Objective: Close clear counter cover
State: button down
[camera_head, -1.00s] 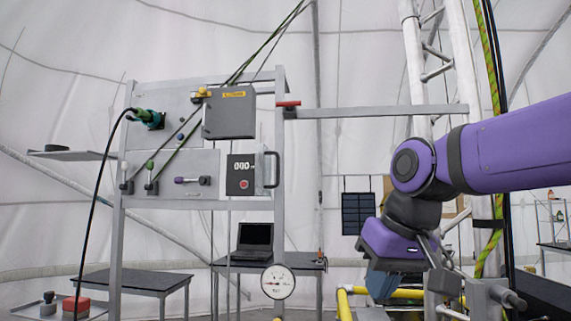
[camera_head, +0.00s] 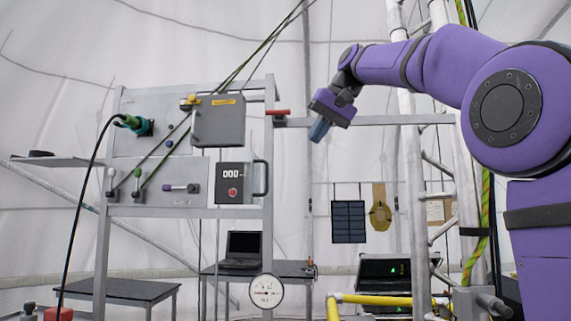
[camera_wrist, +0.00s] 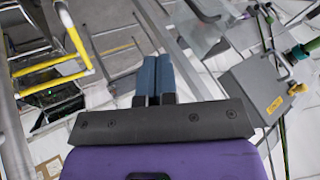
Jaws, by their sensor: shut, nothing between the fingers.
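The counter (camera_head: 231,185) is a dark panel with white digits and a red button, on the lower right of the grey board in the head view. A dark handle (camera_head: 265,179) stands just to its right. In the wrist view a clear pane (camera_wrist: 202,38) with a dark handle appears beyond the fingers; it seems to be the cover, standing out from the board. Its exact angle is hard to tell. My gripper (camera_head: 318,130) is up and to the right of the counter, apart from it. Its blue fingers (camera_wrist: 156,65) are together and empty.
A grey box (camera_head: 218,121) with a yellow label sits above the counter. A red-handled part (camera_head: 277,112) is on the frame's upright near my gripper. A round gauge (camera_head: 266,291), a laptop (camera_head: 242,250) and yellow pipes (camera_head: 385,300) are lower. A ladder-like tower (camera_head: 412,180) stands right.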

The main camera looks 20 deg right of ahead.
jog(key=w+a+f, duration=0.6)
jog(key=a+f, duration=0.1)
jog(key=f, duration=0.1)
dwell(0.4)
jog(key=shift+a, duration=0.15)
